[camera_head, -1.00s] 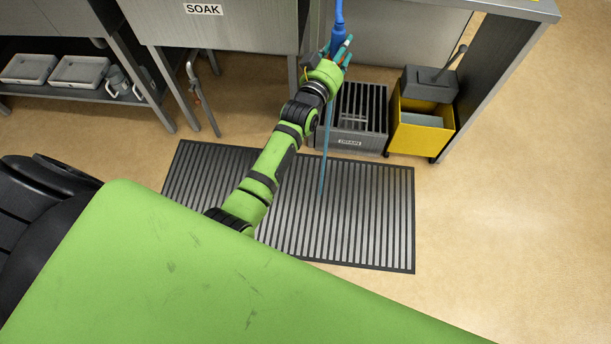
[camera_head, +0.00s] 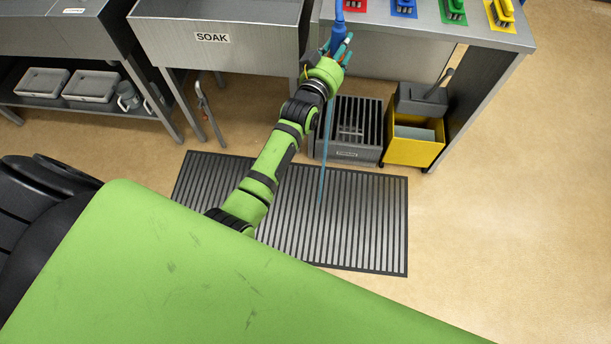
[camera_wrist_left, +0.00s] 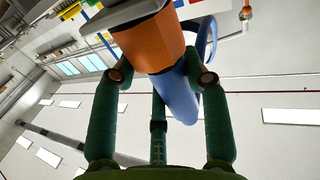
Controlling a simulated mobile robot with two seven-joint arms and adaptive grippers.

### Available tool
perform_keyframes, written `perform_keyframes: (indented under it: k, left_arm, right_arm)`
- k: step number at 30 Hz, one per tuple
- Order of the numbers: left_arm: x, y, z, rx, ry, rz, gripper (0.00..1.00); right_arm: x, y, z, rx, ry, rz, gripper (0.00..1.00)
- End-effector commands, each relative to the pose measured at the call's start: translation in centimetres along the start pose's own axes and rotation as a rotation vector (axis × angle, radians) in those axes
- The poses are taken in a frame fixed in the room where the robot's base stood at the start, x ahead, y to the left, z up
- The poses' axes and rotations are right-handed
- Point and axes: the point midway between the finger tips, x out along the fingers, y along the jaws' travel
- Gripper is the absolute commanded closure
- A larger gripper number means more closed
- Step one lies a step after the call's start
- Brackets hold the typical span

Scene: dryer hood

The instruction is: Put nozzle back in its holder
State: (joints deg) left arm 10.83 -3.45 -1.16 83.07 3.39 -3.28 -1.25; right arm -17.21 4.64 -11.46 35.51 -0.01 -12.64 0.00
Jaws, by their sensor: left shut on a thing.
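The blue nozzle (camera_head: 338,32) is upright at the top of the head view, in the fingers of my left gripper (camera_head: 343,48). In the left wrist view the nozzle shows as a large orange band (camera_wrist_left: 152,40) with a blue part (camera_wrist_left: 178,92) below it, between the green fingers of my left gripper (camera_wrist_left: 160,75). The fingers are closed around it. I cannot pick out the nozzle's holder for certain in either view. My right gripper is not in view.
Red, blue (camera_head: 404,8), green (camera_head: 453,12) and yellow (camera_head: 500,15) stations sit on the steel table at the upper right. Below are a grey slatted crate (camera_head: 350,150) and a yellow bucket (camera_head: 414,148). The SOAK sink (camera_head: 170,38) stands left. A thin blue line hangs over the slatted mat (camera_head: 365,230).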

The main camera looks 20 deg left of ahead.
Motion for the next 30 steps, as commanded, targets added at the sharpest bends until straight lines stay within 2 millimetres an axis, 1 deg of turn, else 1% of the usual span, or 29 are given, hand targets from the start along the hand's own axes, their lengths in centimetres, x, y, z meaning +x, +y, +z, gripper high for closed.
perform_keyframes:
  k: [4, 7, 12, 25, 26, 27, 30]
  left_arm:
    - [0.0, 0.0, -0.1, 0.000, 0.005, 0.000, 0.92]
    - [0.1, 0.1, -0.9, 0.000, 0.006, 0.000, 0.92]
    - [0.1, 0.3, -3.7, 0.000, 0.006, 0.000, 0.92]
    - [0.2, 0.9, -10.1, 0.000, 0.007, 0.000, 0.92]
    - [0.2, 0.9, -10.0, 0.000, 0.009, 0.000, 0.92]
    - [0.2, 1.0, -10.5, -0.001, 0.009, 0.001, 0.92]
    - [0.2, 1.1, -11.9, -0.001, 0.009, 0.000, 0.92]
  right_arm:
    - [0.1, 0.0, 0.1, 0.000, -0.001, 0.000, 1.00]
    - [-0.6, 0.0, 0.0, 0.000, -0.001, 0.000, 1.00]
    - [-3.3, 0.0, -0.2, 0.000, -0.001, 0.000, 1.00]
    - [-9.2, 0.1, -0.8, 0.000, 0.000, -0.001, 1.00]
    - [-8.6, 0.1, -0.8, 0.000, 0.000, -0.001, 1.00]
    - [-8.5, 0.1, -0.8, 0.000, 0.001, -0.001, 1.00]
    - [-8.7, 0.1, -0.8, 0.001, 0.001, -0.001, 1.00]
